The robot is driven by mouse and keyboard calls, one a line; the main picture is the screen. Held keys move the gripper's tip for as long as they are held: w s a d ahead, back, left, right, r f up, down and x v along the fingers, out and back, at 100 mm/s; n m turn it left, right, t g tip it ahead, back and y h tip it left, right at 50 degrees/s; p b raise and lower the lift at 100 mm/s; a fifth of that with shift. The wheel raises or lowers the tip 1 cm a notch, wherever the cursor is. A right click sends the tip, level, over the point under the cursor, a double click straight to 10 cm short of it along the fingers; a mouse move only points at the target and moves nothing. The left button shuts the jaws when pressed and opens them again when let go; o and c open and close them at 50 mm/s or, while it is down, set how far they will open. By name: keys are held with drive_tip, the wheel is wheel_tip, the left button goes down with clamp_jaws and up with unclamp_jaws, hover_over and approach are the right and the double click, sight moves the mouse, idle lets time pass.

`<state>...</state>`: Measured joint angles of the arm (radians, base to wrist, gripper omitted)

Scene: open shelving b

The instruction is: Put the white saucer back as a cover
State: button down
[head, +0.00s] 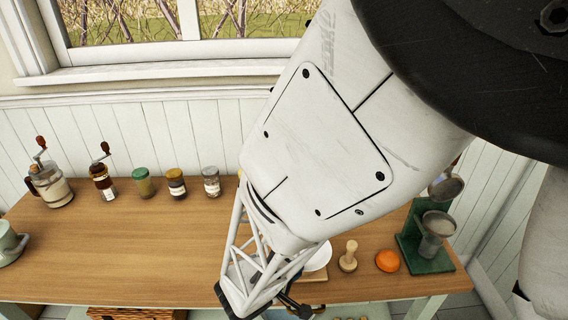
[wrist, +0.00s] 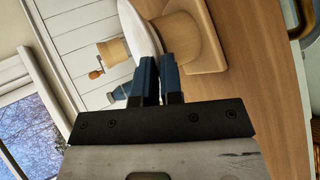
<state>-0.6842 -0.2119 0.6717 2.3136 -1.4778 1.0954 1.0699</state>
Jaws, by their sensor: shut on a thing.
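The white saucer (wrist: 140,28) is edge-on at the top of the wrist view. Its rim runs down to the blue fingertips of my gripper (wrist: 158,62), which are shut on it. A round wooden vessel (wrist: 184,38) on a square wooden board (wrist: 211,50) lies right against the saucer's underside in the picture. I cannot tell whether they touch. In the head view the saucer (head: 319,257) shows partly beside my arm, over the board (head: 316,278). My gripper (head: 292,302) is at the table's front edge there, and its fingertips are mostly hidden.
A wooden tamper (head: 348,257), an orange (head: 387,260) and a green stand with metal cups (head: 432,240) are to the right. Several jars and two hand grinders (head: 52,186) line the back left. The table's left middle (head: 150,250) is clear. My arm hides the centre.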

drive_tip(key=shift+f, duration=0.3)
drive_tip(key=c, duration=1.3)
unclamp_jaws()
drive_tip(key=shift+o, duration=0.2)
drive_tip(key=shift+r, duration=0.1)
drive_tip(key=shift+s+r, duration=0.1)
drive_tip(key=shift+r, duration=0.15)
drive_tip(key=v, duration=1.2)
drive_tip(key=shift+d+r, duration=0.1)
